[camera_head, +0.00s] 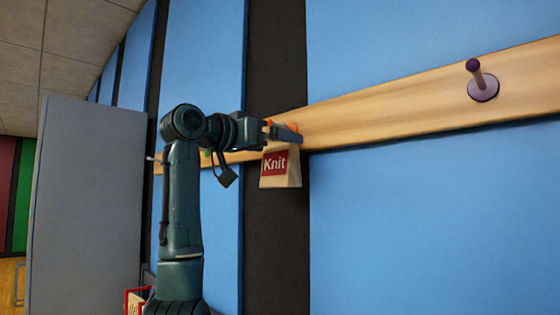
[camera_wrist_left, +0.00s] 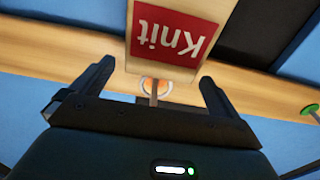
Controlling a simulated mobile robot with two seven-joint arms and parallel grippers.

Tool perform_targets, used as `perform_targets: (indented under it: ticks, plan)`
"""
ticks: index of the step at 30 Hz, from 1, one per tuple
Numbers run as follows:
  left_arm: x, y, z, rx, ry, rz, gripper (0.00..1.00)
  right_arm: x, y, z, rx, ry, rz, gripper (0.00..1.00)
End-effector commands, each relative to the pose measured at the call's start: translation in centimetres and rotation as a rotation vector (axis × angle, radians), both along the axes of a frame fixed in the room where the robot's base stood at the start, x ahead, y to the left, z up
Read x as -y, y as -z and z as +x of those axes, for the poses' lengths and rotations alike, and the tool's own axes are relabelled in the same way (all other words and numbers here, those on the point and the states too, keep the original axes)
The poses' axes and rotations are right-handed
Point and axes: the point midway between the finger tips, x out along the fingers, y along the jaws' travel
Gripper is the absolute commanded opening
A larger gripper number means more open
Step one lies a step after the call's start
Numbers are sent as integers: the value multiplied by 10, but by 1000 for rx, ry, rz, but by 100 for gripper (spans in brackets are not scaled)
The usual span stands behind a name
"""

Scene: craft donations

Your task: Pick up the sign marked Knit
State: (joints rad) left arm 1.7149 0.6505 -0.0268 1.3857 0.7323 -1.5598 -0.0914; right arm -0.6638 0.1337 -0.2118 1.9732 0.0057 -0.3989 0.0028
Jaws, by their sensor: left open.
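The sign marked Knit (camera_head: 281,172) is a pale, tapered piece with a red label and white letters. It hangs at the wooden rail, just below my left gripper (camera_head: 284,132) in the head view. In the left wrist view the sign (camera_wrist_left: 172,38) appears upside down, ahead of and between the spread fingers of the gripper (camera_wrist_left: 157,74). The fingers are open and I see no grip on the sign. An orange peg (camera_wrist_left: 156,86) shows at the sign's top edge, partly hidden by its stem. My right gripper is not in view.
The wooden rail (camera_head: 390,108) runs along a blue and dark panelled wall. A purple peg (camera_head: 481,87) on it, at the right, is empty. A green peg (camera_wrist_left: 310,110) is also on the rail. A grey panel (camera_head: 88,200) stands at the left. A red-edged item (camera_head: 133,300) is low behind my arm.

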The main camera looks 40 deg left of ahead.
Motion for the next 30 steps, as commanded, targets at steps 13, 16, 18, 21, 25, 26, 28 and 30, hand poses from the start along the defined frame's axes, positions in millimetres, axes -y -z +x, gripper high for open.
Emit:
perform_targets:
  ticks: [13,16,18,21,25,26,28,30]
  plan:
    - [2,0,24,0,0,0,100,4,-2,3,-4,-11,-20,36]
    - [2,0,24,0,0,0,92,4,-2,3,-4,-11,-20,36]
    - [2,0,24,0,0,0,86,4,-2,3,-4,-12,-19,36]
    - [2,0,23,0,0,0,78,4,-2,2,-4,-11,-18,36]
    - [2,0,23,0,0,0,67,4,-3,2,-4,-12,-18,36]
    - [2,0,23,0,0,0,65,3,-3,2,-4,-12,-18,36]
    - [2,0,23,1,0,0,59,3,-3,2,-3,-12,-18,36]
    - [2,0,23,1,0,0,53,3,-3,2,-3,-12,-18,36]
